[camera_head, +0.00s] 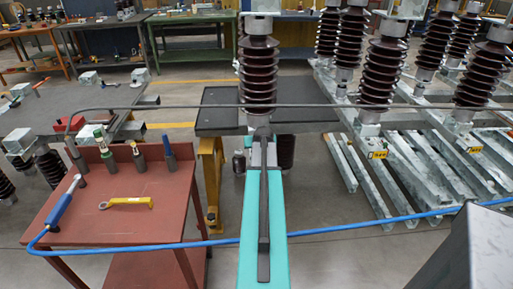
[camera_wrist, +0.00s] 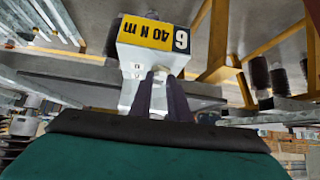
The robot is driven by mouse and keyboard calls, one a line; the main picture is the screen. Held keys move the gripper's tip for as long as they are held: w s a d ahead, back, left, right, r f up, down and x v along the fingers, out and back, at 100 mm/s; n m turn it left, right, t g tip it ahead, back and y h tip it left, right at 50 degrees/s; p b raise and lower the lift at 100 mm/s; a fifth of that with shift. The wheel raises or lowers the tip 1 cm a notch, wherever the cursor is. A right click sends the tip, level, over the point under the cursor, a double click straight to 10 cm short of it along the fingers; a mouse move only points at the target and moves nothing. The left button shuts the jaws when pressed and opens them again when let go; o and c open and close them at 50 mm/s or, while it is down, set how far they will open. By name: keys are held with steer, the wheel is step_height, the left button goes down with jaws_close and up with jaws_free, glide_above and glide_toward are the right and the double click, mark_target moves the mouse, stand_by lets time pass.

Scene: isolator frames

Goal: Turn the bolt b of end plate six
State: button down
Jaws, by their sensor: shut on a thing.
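Small pale bolt-like studs (camera_wrist: 137,70) show on the block just left of the fingers. I cannot tell which one is bolt b. In the head view, my gripper (camera_head: 262,136) is below the central brown insulator (camera_head: 258,75).
A red table (camera_head: 150,225) at left holds a yellow spanner (camera_head: 127,203), a blue-handled tool (camera_head: 62,207) and several upright cylinders. A blue hose (camera_head: 340,230) and a grey bar (camera_head: 190,107) cross the head view. Insulators on steel frames (camera_head: 410,160) fill the right.

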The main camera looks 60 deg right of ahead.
steer(key=shift+s+d+f+n+t+y+b, duration=0.15)
steer(key=shift+n+t+y+b, duration=0.25)
steer(key=shift+n+b, duration=0.4)
steer(key=shift+s+d+n+t+y+b, duration=0.1)
steer(key=shift+n+t+y+b, duration=0.3)
steer(key=shift+n+b, duration=0.35)
steer(key=shift+s+d+f+n+t+y+b, duration=0.15)
steer(key=shift+n+t+y+b, duration=0.15)
steer(key=shift+n+y+b, duration=0.45)
steer(key=n+y+b, duration=0.1)
steer(key=n+b, duration=0.1)
steer(key=d+n+t+y+b, duration=0.1)
steer(key=n+y+b, duration=0.1)
steer(key=shift+r+n+b, duration=0.1)
steer(key=shift+n+b, duration=0.2)
steer(key=shift+b, duration=0.1)
steer(key=n+y+b, duration=0.1)
steer(key=n+y, duration=0.1)
steer(key=d+n+y+b, duration=0.1)
steer(key=n, duration=0.1)
steer(key=shift+w+n+g+y, duration=0.1)
steer(key=shift+n+g+y, duration=0.2)
steer(key=shift+n+y, duration=0.1)
steer(key=shift+w+d+r+n+g+y+b, duration=0.15)
steer(key=shift+n+g+y+b, duration=0.2)
steer(key=shift+n+y, duration=0.45)
steer(key=shift+s+d+f+n+g+y+b, duration=0.1)
steer(key=shift+n+g+y+b, duration=0.3)
steer(key=shift+n, duration=0.6)
steer(key=shift+a, duration=0.1)
